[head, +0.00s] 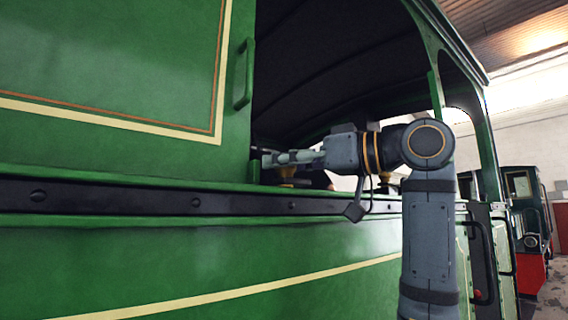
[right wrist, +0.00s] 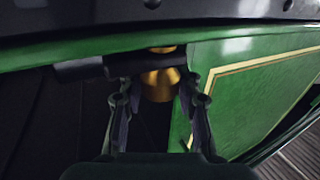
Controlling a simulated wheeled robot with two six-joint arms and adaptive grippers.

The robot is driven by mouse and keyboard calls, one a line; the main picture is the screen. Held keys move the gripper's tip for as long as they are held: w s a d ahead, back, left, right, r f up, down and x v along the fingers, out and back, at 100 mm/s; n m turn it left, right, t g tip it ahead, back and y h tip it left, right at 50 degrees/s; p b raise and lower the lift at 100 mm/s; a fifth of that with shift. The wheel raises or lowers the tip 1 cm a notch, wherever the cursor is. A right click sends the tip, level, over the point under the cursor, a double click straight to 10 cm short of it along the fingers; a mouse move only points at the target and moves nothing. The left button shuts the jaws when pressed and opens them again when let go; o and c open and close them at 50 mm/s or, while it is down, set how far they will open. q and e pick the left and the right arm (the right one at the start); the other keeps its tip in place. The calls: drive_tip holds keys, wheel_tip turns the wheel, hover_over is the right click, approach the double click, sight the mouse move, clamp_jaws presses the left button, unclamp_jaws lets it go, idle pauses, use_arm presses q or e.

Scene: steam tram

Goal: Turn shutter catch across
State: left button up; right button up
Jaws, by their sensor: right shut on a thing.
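My right gripper (head: 270,160) reaches in from the right to the green tram's window opening, level with the sill. In the right wrist view its two fingers (right wrist: 155,90) stand either side of a brass piece, which I take to be the shutter catch (right wrist: 160,86). A dark bar (right wrist: 80,69) crosses at the fingertips. The gripper is shut on the catch; the exact contact is dark and partly hidden. In the head view brass (head: 287,173) shows just under the fingers. My left gripper is in neither view.
The green side panel (head: 120,90) fills the left, with a green handle (head: 244,75) at the opening's edge. A dark riveted strip (head: 150,200) runs below the sill. Another engine (head: 530,215) stands far right. The cab interior is dark.

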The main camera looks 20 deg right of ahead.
drive_tip(key=n+g+y+p, duration=0.1)
drive_tip(key=n+g+y, duration=0.1)
drive_tip(key=g, duration=0.1)
drive_tip(key=n+g+y+p, duration=0.1)
drive_tip(key=n+g+y, duration=0.1)
drive_tip(key=g, duration=0.1)
drive_tip(key=shift+r+n, duration=0.15)
drive_tip(key=shift+n, duration=0.15)
drive_tip(key=n+g+y, duration=0.1)
drive_tip(key=n+g, duration=0.1)
drive_tip(key=g, duration=0.2)
drive_tip(key=n+g, duration=0.3)
drive_tip(key=g, duration=0.1)
drive_tip(key=shift+s+n+y, duration=0.1)
drive_tip(key=shift+n+y, duration=0.2)
drive_tip(key=shift+y, duration=0.1)
drive_tip(key=shift+g, duration=0.5)
drive_tip(key=o, duration=0.9)
drive_tip(key=shift+o, duration=1.3)
drive_tip(key=shift+d, duration=0.15)
drive_tip(key=shift+t, duration=0.3)
